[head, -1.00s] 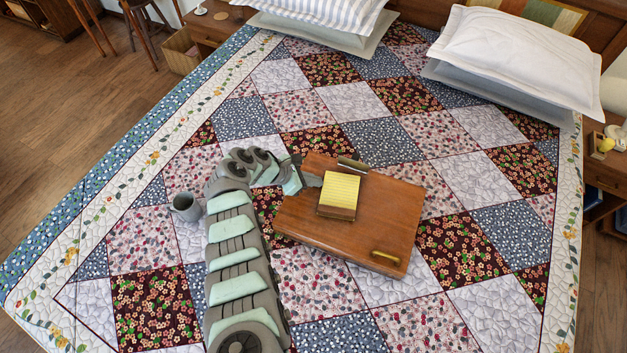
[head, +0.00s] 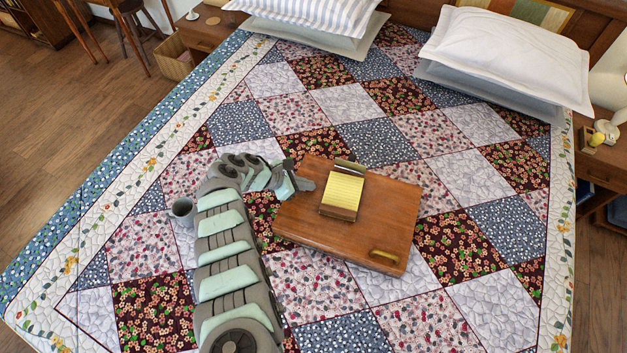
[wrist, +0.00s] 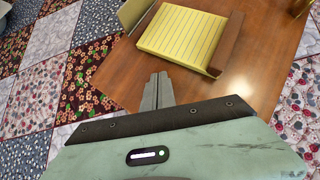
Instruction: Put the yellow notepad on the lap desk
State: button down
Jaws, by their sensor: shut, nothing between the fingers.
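My gripper (head: 306,185) is just left of the notepad, over the left part of the desk. In the wrist view my gripper (wrist: 158,80) has its fingers together and empty, apart from the notepad.
Pillows (head: 505,60) lie at the head of the bed. The quilt right of the desk is clear.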

jog(key=p+v, duration=0.3)
jog(key=v, duration=0.5)
jog(key=shift+v, duration=1.05)
jog(key=shift+w+f, duration=0.1)
